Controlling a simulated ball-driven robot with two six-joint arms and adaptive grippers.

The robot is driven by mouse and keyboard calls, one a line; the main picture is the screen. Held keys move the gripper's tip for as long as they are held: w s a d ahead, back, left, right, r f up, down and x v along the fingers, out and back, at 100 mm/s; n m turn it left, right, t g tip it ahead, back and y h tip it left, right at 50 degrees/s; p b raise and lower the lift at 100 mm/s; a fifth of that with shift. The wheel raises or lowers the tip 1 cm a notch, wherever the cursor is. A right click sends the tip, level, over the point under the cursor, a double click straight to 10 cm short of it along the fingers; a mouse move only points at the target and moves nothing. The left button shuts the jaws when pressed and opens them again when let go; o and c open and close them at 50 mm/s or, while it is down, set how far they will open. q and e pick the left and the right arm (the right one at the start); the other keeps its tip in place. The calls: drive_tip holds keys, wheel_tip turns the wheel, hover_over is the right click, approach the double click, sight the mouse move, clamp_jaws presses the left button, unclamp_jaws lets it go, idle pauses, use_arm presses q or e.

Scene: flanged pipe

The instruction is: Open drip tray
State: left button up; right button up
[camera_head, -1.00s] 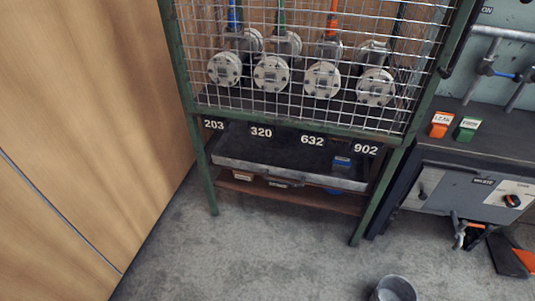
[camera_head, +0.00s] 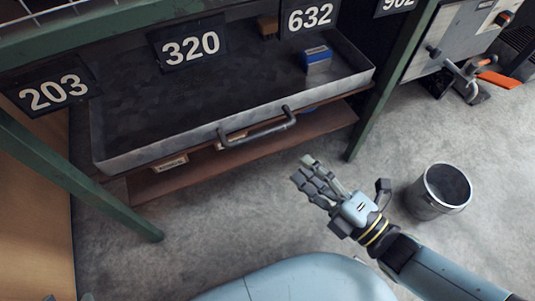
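The drip tray (camera_head: 160,157) is a shallow, dark-floored metal tray with a pale rim, under the green rack in the head view. Its bar handle (camera_head: 258,132) is on the front wall. How far the tray stands out from the rack is hard to tell. A blue box (camera_head: 316,60) sits inside at the right. My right gripper (camera_head: 343,181) is open and empty, fingers spread, in front of and below the handle, apart from it. Small dark tips at the bottom left edge may be my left gripper; its state is hidden.
A brown shelf (camera_head: 190,178) with labelled items lies below the tray. Green rack legs (camera_head: 90,185) stand at both sides. A metal bucket (camera_head: 438,192) stands on the floor right of my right gripper. A grey cabinet (camera_head: 445,45) is at the upper right. The concrete floor between is mostly clear.

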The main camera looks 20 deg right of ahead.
sight(262, 133)
use_arm(q)
drive_tip(key=shift+d+r+t+b, duration=0.2)
drive_tip(key=shift+d+t+b, duration=0.05)
drive_tip(key=shift+t+b, duration=0.5)
drive_tip(key=shift+d+r+t+b, duration=0.2)
drive_tip(key=shift+t+b, duration=0.5)
drive_tip(key=shift+t, duration=0.05)
use_arm(e)
drive_tip(key=shift+w+a+r+n+t+y, duration=0.15)
drive_tip(key=shift+w+a+r+n+y, duration=0.3)
drive_tip(key=shift+w+a, duration=0.85)
drive_tip(key=shift+w+a+r+n+t+y, duration=0.25)
drive_tip(key=shift+w+a+r, duration=0.35)
drive_tip(key=shift+w, duration=1.25)
drive_tip(key=shift+w+a+r+n+y, duration=0.2)
drive_tip(key=shift+w+a+r+n, duration=0.25)
drive_tip(key=shift+w+a, duration=0.85)
drive_tip(key=shift+w+d, duration=0.3)
drive_tip(key=shift+d, duration=0.05)
clamp_jaws()
